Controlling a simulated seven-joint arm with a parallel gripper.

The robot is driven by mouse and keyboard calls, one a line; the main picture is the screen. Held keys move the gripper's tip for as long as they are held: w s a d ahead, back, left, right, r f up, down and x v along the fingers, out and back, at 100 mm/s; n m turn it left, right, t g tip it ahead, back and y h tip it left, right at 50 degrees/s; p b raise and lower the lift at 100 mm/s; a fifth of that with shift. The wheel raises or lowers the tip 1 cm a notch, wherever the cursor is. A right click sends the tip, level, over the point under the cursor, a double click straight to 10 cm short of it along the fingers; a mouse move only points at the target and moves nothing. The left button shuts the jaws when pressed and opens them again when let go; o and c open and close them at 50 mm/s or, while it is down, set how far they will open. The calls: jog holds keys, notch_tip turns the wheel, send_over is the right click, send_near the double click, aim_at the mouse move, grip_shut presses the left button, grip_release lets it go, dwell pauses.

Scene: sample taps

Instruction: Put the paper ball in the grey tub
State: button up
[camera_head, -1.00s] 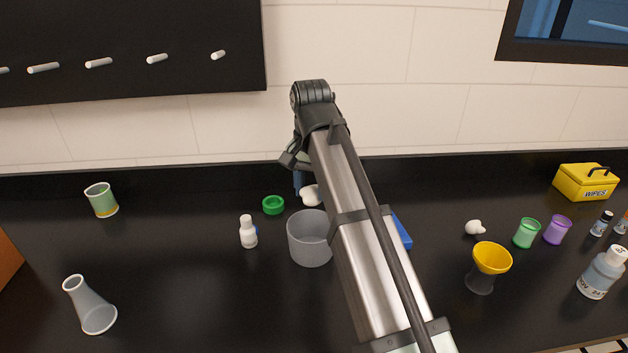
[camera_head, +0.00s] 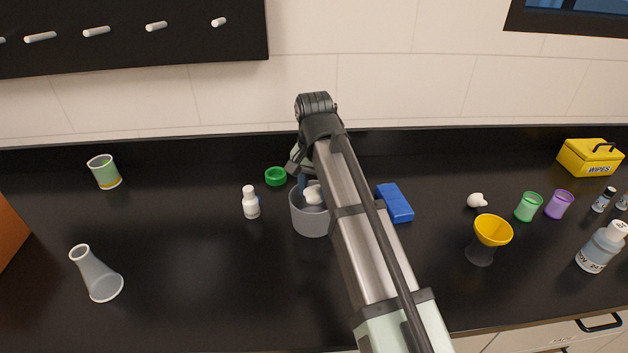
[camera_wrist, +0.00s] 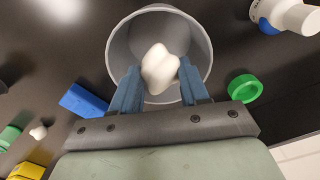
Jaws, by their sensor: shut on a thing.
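The white paper ball (camera_wrist: 160,69) is between the two blue fingers of my gripper (camera_wrist: 159,88) in the wrist view. My gripper is shut on it. The grey tub (camera_wrist: 121,47) lies behind the ball in that view, and the ball shows inside the outline of its round mouth. In the head view the ball (camera_head: 313,194) shows at the mouth of the grey tub (camera_head: 309,223), with a blue finger beside it. My arm hides the tub's right side and most of my gripper. How far the ball is below the rim is hard to tell.
A green ring (camera_head: 275,176) and a white bottle (camera_head: 250,203) stand left of the tub. A blue block (camera_head: 395,203) lies to its right. Another small white lump (camera_head: 477,201) and a yellow-topped funnel (camera_head: 491,232) are farther right. The left counter is mostly clear.

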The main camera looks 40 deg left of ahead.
aim_at(314, 187)
jog(key=shift+f, duration=0.2)
jog(key=o, duration=1.1)
jog(key=shift+r, duration=0.15)
jog(key=shift+r, duration=3.4)
